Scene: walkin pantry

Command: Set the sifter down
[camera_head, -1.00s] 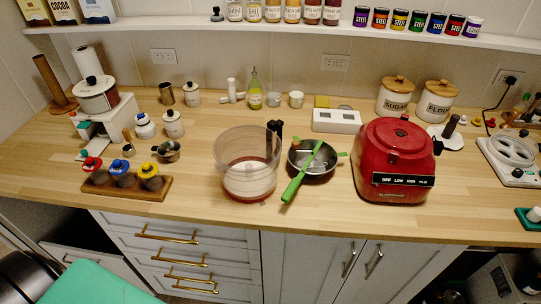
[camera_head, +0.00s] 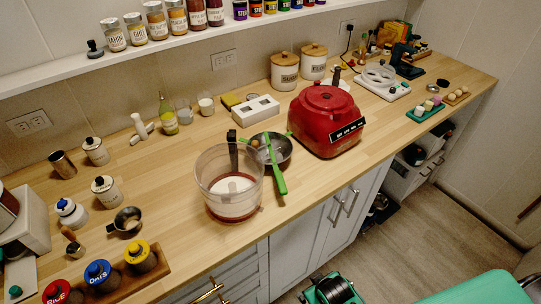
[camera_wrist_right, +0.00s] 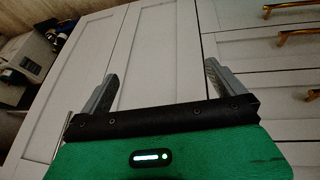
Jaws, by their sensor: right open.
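No view shows anything held. I cannot tell for certain which vessel is the sifter. A small grey metal cup with a side handle (camera_head: 125,222) stands on the wooden counter (camera_head: 190,265) at the left, behind the wooden jar rack. A clear round container (camera_head: 230,190) stands near the counter's front edge. Beside it a dark pan (camera_head: 280,152) has a long green utensil or handle (camera_head: 274,165) across it. My right gripper (camera_wrist_right: 160,75) is open and empty, in front of the pale cabinet doors in the right wrist view. My left gripper is not in view.
A red appliance (camera_head: 329,122) stands right of the pan. A rack of lidded jars (camera_head: 140,275) is at the front left. Canisters (camera_head: 285,71) and a white box (camera_head: 255,110) line the back. Bare counter lies between the cup and the clear container.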

